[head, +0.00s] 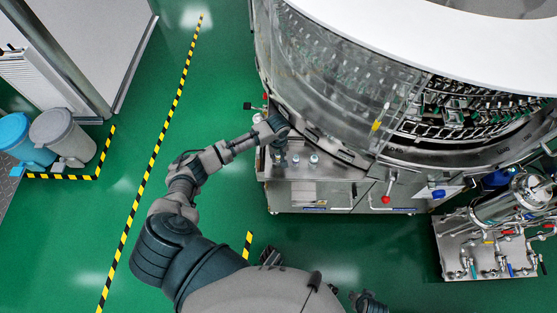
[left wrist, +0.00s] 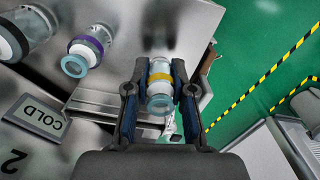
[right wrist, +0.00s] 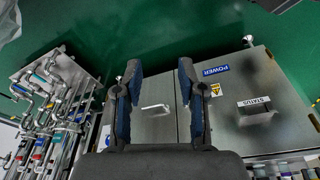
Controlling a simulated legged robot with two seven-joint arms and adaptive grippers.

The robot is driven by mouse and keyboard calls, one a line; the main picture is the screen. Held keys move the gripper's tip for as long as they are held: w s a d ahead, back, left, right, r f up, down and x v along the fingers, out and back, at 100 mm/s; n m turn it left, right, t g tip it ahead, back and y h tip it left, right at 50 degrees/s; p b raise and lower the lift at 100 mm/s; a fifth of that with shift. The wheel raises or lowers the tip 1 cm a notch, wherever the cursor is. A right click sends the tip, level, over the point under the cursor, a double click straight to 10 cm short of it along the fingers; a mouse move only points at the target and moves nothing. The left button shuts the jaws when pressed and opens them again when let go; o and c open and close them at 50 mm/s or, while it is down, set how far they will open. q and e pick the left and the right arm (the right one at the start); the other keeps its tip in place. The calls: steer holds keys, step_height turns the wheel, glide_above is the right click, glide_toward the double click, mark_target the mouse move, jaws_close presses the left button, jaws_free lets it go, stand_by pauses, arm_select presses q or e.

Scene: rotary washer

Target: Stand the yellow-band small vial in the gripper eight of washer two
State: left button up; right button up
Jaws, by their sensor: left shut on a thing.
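My left gripper (left wrist: 158,85) is shut on the yellow-band small vial (left wrist: 161,86), with one finger on each side of it, in the left wrist view. In the head view my left gripper (head: 279,147) is at the front left of the round washer (head: 345,85), over its steel ledge; the held vial is too small to tell there. The washer's inner rack of grippers (head: 460,110) shows through the opening; I cannot tell which one is eight. My right gripper (right wrist: 160,80) is open and empty, facing a steel cabinet.
A purple-band vial (left wrist: 87,49) and a larger vial (left wrist: 24,34) stand beside the held one. A COLD label (left wrist: 38,119) and a figure 2 are close by. A piped skid (head: 497,225) stands at the right.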

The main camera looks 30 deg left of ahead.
arm_select(q)
step_height(320, 180, down, 3)
steer(key=shift+s+r+b, duration=0.1)
steer(key=shift+r+b, duration=0.1)
steer(key=shift+b, duration=0.15)
arm_select(e)
step_height(320, 180, up, 3)
steer(key=shift+s+d+f, duration=0.1)
steer(key=shift+f, duration=0.05)
arm_select(q)
steer(key=shift+f, duration=0.1)
steer(key=o, duration=0.7)
steer(key=shift+o, duration=0.2)
